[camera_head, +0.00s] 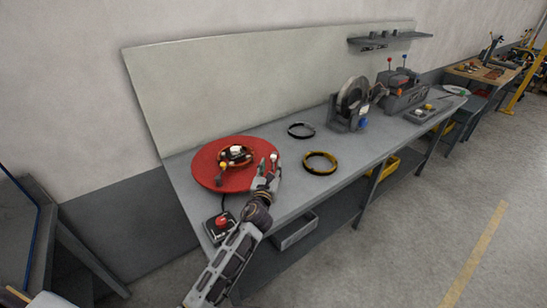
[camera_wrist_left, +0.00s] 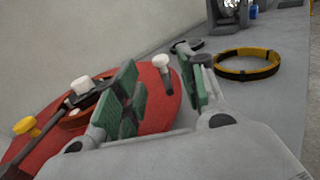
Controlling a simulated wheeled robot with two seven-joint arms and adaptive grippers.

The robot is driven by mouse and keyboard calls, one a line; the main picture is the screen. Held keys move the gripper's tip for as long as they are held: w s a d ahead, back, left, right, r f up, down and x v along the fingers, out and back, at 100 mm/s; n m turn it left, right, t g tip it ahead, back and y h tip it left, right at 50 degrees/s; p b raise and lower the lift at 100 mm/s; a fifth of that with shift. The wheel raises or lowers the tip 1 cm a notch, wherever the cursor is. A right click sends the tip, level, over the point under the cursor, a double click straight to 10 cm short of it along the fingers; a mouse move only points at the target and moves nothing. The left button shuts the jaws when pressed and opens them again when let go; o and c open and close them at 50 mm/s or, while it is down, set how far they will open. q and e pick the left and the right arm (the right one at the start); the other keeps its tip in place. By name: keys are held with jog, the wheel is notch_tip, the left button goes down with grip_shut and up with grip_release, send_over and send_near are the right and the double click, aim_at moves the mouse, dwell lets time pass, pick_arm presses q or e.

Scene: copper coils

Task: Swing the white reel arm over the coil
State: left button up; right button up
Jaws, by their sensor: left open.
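A red round turntable (camera_head: 207,172) lies on the grey workbench, with a copper coil (camera_head: 232,162) around its hub. A white cap (camera_head: 236,150) tops the hub, also seen in the left wrist view (camera_wrist_left: 81,84). A dark arm with a yellow knob (camera_wrist_left: 25,125) reaches out from the hub. A white-topped handle (camera_head: 274,156) stands near the disc's right edge. My left gripper (camera_head: 268,172) is open beside this handle. In the left wrist view the white handle (camera_wrist_left: 161,63) shows in the gap between the green-padded fingers (camera_wrist_left: 160,92); contact cannot be seen.
A yellow-black ring (camera_head: 320,169) and a dark ring (camera_head: 301,130) lie to the right on the bench. A machine with a grey wheel (camera_head: 352,100) stands farther along. A red-button box (camera_head: 221,222) sits at the bench's front left. Bare bench (camera_head: 290,192) lies between disc and yellow ring.

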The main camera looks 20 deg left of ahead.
aim_at(273, 158)
pick_arm(q)
jog(key=shift+w+a, duration=0.2)
jog(key=shift+w, duration=1.55)
jog(key=shift+w+a, duration=0.2)
jog(key=shift+w, duration=1.5)
grip_shut()
